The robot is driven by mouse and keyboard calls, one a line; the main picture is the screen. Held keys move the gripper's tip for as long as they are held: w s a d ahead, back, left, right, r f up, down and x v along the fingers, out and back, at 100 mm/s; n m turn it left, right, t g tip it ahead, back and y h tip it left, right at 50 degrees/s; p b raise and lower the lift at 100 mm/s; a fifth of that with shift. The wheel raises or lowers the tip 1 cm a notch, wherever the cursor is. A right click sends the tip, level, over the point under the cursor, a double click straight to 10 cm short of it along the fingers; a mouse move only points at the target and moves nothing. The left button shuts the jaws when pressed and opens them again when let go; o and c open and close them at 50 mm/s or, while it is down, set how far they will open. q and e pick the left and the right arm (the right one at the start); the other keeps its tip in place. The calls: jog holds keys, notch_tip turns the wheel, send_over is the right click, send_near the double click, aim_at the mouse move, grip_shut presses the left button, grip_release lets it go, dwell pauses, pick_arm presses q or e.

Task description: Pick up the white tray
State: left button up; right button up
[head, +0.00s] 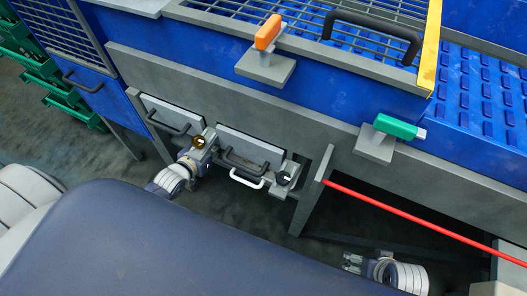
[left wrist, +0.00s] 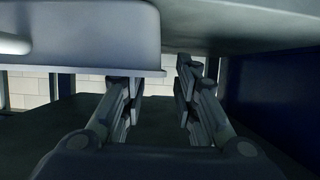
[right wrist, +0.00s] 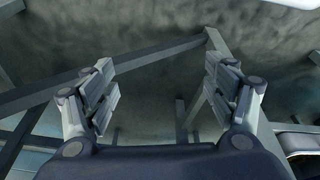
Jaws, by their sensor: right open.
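A white handle (head: 248,181) shows in the head view, just below a dark drawer handle under the machine's front. The body of a white tray is not clearly visible there. In the left wrist view a pale box-like body with a flat lower rim (left wrist: 90,38) fills the upper left, with a white bar at its left. I cannot tell if it is the tray. My left gripper (left wrist: 157,95) is open under the machine, its fingers near that rim; the head view mostly hides it. My right gripper (head: 352,262) is open and empty, low and right of the white handle.
Two grey drawer fronts with dark handles (head: 243,162) face me. Green crates (head: 70,98) are far left.

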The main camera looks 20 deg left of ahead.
pick_arm(q)
jog(key=x, duration=0.1)
jog(key=b+x, duration=0.1)
jog(key=x, duration=0.2)
jog(key=shift+w+d+r, duration=0.15)
jog(key=shift+w+d, duration=0.05)
jog(key=shift+w, duration=0.25)
jog(key=shift+w+b, duration=0.3)
jog(key=shift+b, duration=0.05)
pick_arm(e)
jog(key=v, duration=0.6)
jog(key=shift+w+r, duration=0.25)
jog(key=shift+w, duration=0.05)
pick_arm(q)
jog(key=shift+c, duration=0.3)
pick_arm(e)
jog(key=shift+d, duration=0.1)
pick_arm(q)
grip_shut()
